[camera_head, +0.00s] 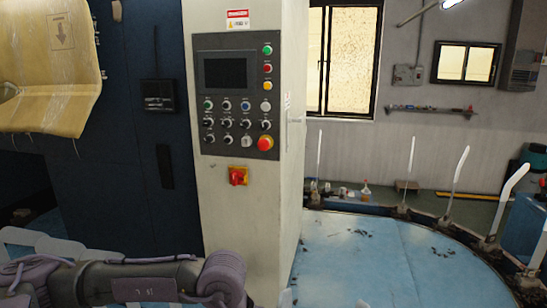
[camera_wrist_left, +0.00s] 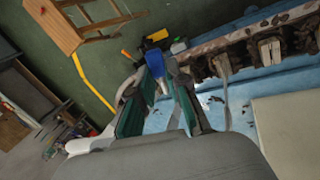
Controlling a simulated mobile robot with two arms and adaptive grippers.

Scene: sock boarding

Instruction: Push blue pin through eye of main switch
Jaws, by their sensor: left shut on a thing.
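The main switch (camera_head: 238,176) is a red handle on a yellow plate, low on the front of the pale control cabinet. Its eye is too small to make out. In the left wrist view, my left gripper (camera_wrist_left: 157,78) is shut on a blue piece (camera_wrist_left: 154,62), which looks like the blue pin and sticks out past the fingertips. The gripper is over the floor and the blue round platform, with the switch out of that view. In the head view only my left arm shows at the bottom, and its gripper is out of frame. My right gripper is not in view.
Above the switch is a panel (camera_head: 238,92) with a screen, buttons and a red stop knob. Right of the cabinet, a blue round platform (camera_head: 365,255) has upright white boards (camera_head: 410,171) around its rim. A wooden stool (camera_wrist_left: 75,25) stands on the green floor.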

